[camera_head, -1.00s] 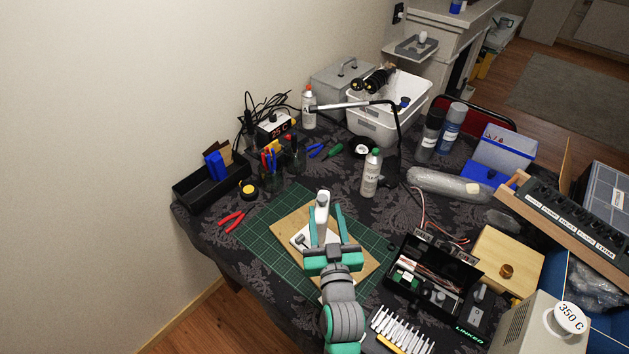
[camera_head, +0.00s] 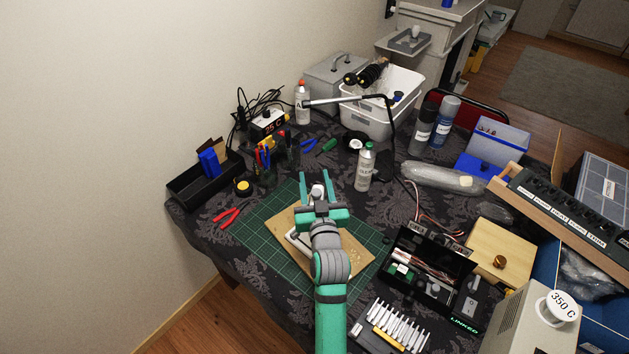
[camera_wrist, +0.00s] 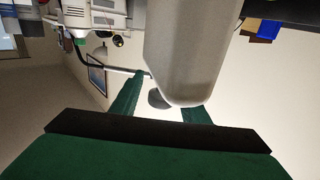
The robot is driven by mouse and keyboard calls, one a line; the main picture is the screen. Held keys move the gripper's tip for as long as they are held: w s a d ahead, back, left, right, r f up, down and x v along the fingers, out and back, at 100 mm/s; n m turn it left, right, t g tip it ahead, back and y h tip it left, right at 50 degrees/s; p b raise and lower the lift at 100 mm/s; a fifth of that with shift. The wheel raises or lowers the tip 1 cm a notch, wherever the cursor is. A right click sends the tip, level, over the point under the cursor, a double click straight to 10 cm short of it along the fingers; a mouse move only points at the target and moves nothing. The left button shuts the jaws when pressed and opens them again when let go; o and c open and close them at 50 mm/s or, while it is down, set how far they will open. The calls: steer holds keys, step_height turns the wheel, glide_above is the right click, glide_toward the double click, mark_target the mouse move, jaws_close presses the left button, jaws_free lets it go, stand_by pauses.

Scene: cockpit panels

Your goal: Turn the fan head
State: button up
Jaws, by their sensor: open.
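A white device that appears to be the fan stands on a wooden board; its head (camera_head: 317,190) shows between my fingers, and part of its white base (camera_head: 296,240) shows beside my arm. My gripper (camera_head: 316,177) is open, with one green finger on each side of the head. In the wrist view the pale grey rounded head (camera_wrist: 187,50) fills the upper middle between the fingers of my gripper (camera_wrist: 165,98). I cannot tell whether either finger touches it. My wrist and arm hide most of the device's body.
The wooden board (camera_head: 352,260) lies on a green cutting mat (camera_head: 262,228). An open black toolbox (camera_head: 425,275) lies to the right, with red pliers (camera_head: 227,217) to the left. A black lamp arm (camera_head: 391,130) rises behind.

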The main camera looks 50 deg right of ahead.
mark_target(312, 195)
jaws_close()
steer(key=shift+a+n+t+y, duration=0.1)
steer(key=shift+n+t+y, duration=0.3)
steer(key=shift+y, duration=0.1)
steer(key=shift+s+a+f+n+g+y, duration=0.2)
steer(key=shift+a+n+g+y, duration=1)
steer(key=shift+n+y, duration=2.8)
steer(key=shift+s+a+r+n+g+y, duration=0.1)
steer(key=shift+s+a+n+g+y, duration=0.65)
steer(key=shift+n+y, duration=3.2)
steer(key=shift+w+a+f+n+g+y, duration=0.1)
steer(key=shift+a+n+g+y, duration=1.55)
steer(key=shift+y, duration=3.9)
steer(key=shift+d+n+g, duration=0.5)
steer(key=shift+n+g, duration=0.4)
steer(key=shift+n, duration=0.1)
